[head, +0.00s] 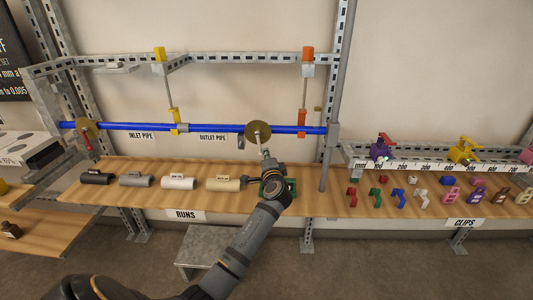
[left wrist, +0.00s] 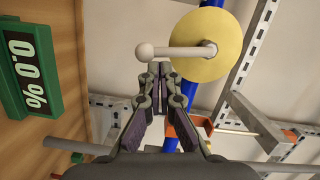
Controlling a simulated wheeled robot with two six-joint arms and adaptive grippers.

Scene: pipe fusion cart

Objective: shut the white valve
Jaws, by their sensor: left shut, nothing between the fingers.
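The white valve shows in the head view as a round brass disc (head: 258,130) on the blue pipe, with a white lever (head: 262,149) hanging down from it. In the left wrist view the white lever (left wrist: 182,51) reaches from the brass disc (left wrist: 212,48) across the pipe's line and ends in a round knob. My left gripper (head: 266,162) is shut and empty at the lever's lower end. In the left wrist view its fingertips (left wrist: 160,70) are close beside the knob; I cannot tell whether they touch. My right gripper is out of view.
A second brass disc with a red lever (head: 87,142) is at the pipe's left end. An orange clamp (head: 302,122) stands right of the white valve. A green display reading 0.0% (left wrist: 28,65) sits on the wooden shelf below, beside several pipe pieces (head: 178,182). Clips lie at right.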

